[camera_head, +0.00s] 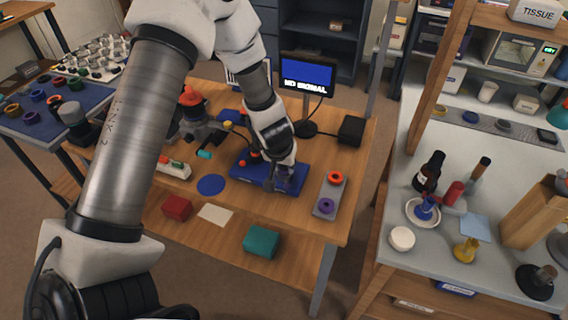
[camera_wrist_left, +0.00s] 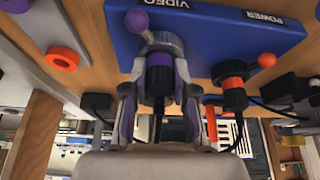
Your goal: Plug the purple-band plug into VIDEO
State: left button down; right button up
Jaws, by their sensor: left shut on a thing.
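The blue box (camera_head: 240,173) lies on the wooden table; in the wrist view its face (camera_wrist_left: 205,40) carries the words VIDEO and POWER. My left gripper (camera_head: 281,181) is over the box's right part. In the wrist view the left gripper (camera_wrist_left: 160,72) is shut on the black purple-band plug (camera_wrist_left: 159,82), at the box's edge by VIDEO. Whether the plug is seated in the socket is hidden. A lever with a purple ball (camera_wrist_left: 137,20) stands just beside it. An orange-band plug (camera_wrist_left: 234,92) is at the POWER side, next to an orange ball (camera_wrist_left: 267,60). My right gripper is out of view.
A monitor (camera_head: 307,78) reads NO SIGNAL behind the box. A grey plate (camera_head: 330,191) with an orange ring (camera_head: 335,177) and a purple ring (camera_head: 326,205) lies to the right. A black block (camera_head: 351,130) stands at the back right. A blue disc (camera_head: 211,185) lies left.

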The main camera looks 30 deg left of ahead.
pick_arm(q)
jog(key=c, duration=0.8)
grip_release()
jog(key=shift+f, duration=0.15)
jog(key=shift+c, duration=0.2)
jog(key=shift+w+f, duration=0.1)
jog(key=shift+w, duration=0.05)
jog(key=v, duration=1.2)
jog(key=shift+a, duration=0.1)
